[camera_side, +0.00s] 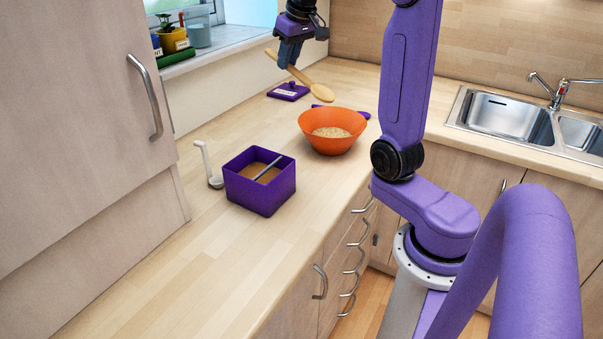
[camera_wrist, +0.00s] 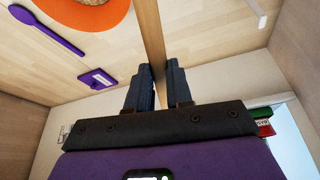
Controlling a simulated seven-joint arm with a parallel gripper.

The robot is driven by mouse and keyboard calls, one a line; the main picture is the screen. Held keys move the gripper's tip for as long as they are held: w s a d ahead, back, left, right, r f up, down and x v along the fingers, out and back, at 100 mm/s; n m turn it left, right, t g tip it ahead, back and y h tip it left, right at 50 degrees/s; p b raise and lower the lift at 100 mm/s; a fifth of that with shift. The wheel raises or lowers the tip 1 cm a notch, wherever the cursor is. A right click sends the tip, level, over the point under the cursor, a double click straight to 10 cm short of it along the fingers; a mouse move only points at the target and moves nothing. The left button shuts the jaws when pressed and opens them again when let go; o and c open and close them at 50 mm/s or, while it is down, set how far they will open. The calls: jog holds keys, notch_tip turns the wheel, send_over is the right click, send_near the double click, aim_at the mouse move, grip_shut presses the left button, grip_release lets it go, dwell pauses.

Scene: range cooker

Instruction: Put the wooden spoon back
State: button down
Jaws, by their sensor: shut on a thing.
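The wooden spoon (camera_side: 317,90) is held in the air above the back of the counter, tilted, with its bowl end lower and to the right. My gripper (camera_side: 288,62) is shut on its handle; a short piece of handle sticks out on the left. In the wrist view the spoon's handle (camera_wrist: 150,35) runs up from between the two fingers of my gripper (camera_wrist: 160,88). Nothing touches the spoon's bowl end.
The front counter is clear; a cabinet (camera_side: 75,90) stands left.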

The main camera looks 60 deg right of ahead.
jog(key=f+g, duration=0.1)
jog(key=f, duration=0.6)
jog(key=s+a+f+m+g, duration=0.1)
jog(key=f, duration=0.6)
jog(key=s+a+f+m+g+y, duration=0.1)
jog(key=f+g, duration=0.1)
jog(key=f, duration=0.6)
jog(key=shift+s+a, duration=0.1)
jog(key=shift+f, duration=2.55)
jog(key=shift+f, duration=0.1)
jog(key=c, duration=1)
grip_release()
